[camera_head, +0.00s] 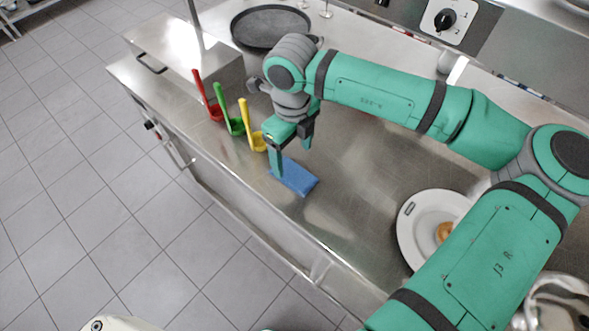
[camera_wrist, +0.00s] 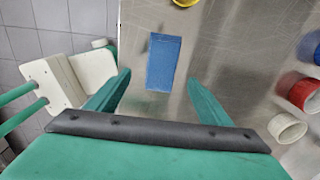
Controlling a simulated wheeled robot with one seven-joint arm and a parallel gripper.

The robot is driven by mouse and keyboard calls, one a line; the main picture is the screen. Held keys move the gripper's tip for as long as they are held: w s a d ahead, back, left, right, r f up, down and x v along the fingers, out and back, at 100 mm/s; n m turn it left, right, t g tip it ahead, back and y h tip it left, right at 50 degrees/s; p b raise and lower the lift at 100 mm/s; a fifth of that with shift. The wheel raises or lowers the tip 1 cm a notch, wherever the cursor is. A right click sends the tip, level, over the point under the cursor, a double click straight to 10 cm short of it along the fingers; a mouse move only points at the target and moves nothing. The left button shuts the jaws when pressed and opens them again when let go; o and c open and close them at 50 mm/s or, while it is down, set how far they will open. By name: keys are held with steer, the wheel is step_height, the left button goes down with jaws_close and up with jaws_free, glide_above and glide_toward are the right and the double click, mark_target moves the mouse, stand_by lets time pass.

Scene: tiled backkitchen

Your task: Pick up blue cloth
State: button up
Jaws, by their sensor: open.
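The blue cloth (camera_head: 294,176) lies flat, a folded rectangle, on the steel counter near its front edge. In the wrist view the cloth (camera_wrist: 163,63) lies ahead of the fingertips, between their lines. My gripper (camera_head: 290,155) is above the counter at the cloth's far-left end, and one finger hides part of the cloth in the head view. In the wrist view my gripper (camera_wrist: 158,85) has its two green fingers spread wide with nothing between them.
A black pan (camera_head: 270,27) sits at the back. A white plate (camera_head: 408,228) with food is at right. The counter between cloth and plate is clear.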

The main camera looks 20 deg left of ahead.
mark_target(293, 173)
step_height(293, 173, down, 8)
steer(key=shift+w+a+f, duration=0.1)
steer(key=shift+w, duration=0.05)
stand_by(0.4)
steer(key=c, duration=1.1)
